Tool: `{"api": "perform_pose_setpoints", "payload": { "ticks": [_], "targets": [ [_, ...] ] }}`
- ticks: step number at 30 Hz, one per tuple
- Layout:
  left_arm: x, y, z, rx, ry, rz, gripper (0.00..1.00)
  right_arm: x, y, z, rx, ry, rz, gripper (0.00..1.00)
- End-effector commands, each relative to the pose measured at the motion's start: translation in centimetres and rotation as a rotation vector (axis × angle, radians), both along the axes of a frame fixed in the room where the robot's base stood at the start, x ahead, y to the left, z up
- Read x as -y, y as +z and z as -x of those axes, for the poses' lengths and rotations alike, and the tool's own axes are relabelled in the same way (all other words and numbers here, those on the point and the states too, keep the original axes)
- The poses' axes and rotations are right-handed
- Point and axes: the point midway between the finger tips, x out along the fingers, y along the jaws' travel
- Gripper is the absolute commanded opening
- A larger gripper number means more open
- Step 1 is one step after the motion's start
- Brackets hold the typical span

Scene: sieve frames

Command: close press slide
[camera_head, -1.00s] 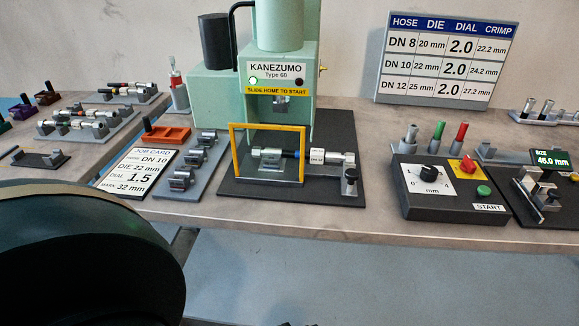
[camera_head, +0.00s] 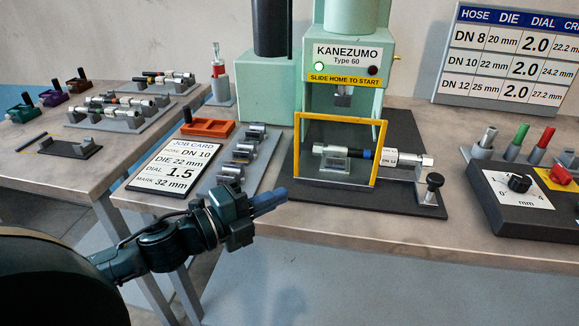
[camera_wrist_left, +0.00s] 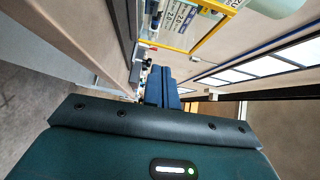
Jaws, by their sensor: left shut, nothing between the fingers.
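The green KANEZUMO press (camera_head: 262,88) stands at the back of the bench, with a lit green lamp. Its sign reads "SLIDE HOME TO START". In front of the press head, the slide carries a yellow-framed clear guard (camera_head: 340,118) and a cradle with a hose and metal fittings (camera_head: 415,159). A black-topped knob (camera_head: 434,180) stands at the slide's right front. My left gripper (camera_head: 284,197) is shut and empty, left of and in front of the slide plate, apart from it. Its blue fingers show in the left wrist view (camera_wrist_left: 163,88). My right gripper is out of view.
A job card (camera_head: 172,166), a grey rack of dies (camera_head: 239,160) and an orange tray (camera_head: 207,127) lie left of the press. A control box (camera_head: 515,200) with a dial stands right. A side table (camera_head: 40,165) holds more fittings.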

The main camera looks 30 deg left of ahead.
Motion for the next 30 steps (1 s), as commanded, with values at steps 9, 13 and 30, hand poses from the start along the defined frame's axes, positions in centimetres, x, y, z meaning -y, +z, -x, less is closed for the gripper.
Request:
{"api": "perform_pose_setpoints", "payload": {
  "ticks": [9,13,30],
  "targets": [
    [0.8,0.6,-1.4,0.021,-0.01,-0.02,0.0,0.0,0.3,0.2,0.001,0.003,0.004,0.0],
    [1.5,0.7,-2.6,0.021,-0.01,-0.019,0.0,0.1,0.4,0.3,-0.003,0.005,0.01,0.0],
    [4.9,0.6,-9.5,0.018,-0.007,-0.02,0.0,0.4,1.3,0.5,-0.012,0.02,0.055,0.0]
  ]
}}
